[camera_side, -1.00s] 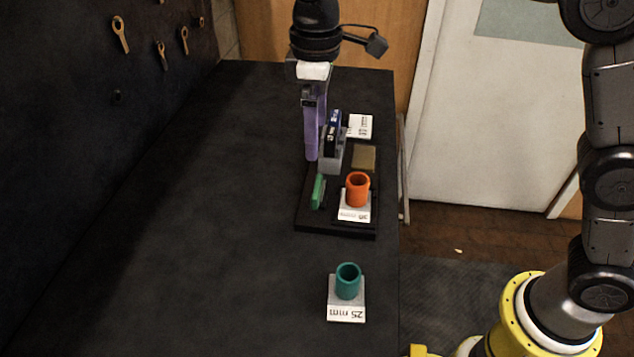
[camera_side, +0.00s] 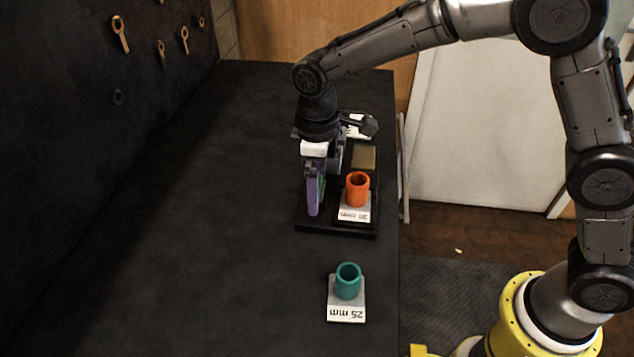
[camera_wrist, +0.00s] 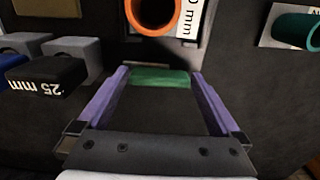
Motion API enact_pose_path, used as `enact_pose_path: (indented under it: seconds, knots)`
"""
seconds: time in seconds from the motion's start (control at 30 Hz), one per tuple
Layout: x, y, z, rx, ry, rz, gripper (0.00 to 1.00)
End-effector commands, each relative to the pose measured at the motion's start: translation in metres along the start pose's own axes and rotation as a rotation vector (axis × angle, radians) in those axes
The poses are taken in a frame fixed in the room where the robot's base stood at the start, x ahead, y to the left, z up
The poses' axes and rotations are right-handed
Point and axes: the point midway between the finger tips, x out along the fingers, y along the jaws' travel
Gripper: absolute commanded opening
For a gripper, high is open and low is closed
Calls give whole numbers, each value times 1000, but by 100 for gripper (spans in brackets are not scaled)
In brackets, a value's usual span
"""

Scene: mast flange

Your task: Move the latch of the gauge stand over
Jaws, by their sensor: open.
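The gauge stand has a flat black base (camera_side: 318,228) on the bench. Its green latch (camera_wrist: 160,77) shows in the wrist view as a short bar between the tips of my fingers. In the side view my fingers almost wholly hide the latch. My gripper (camera_side: 313,212) has purple fingers and points down, low over the left part of the base. In the wrist view my gripper (camera_wrist: 160,72) is open, with one finger on each side of the latch. A gap seems to show at each side; I cannot tell whether either finger touches it.
An orange ring (camera_side: 357,189) on a white label stands close right of my gripper. A tan block (camera_side: 363,158) is behind it. Grey blocks hold a black piece marked 25 mm (camera_wrist: 48,85). A teal ring (camera_side: 347,281) stands in front. The left bench is clear.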

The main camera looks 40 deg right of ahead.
Motion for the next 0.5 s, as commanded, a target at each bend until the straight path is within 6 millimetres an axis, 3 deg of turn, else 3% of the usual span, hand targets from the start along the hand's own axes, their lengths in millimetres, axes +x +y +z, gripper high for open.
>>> enact_pose_path:
  seconds: [0.17,0.5]
  knots:
    - [0,0,0,0,0,0,100]
    - [0,0,0,0,0,0,39]
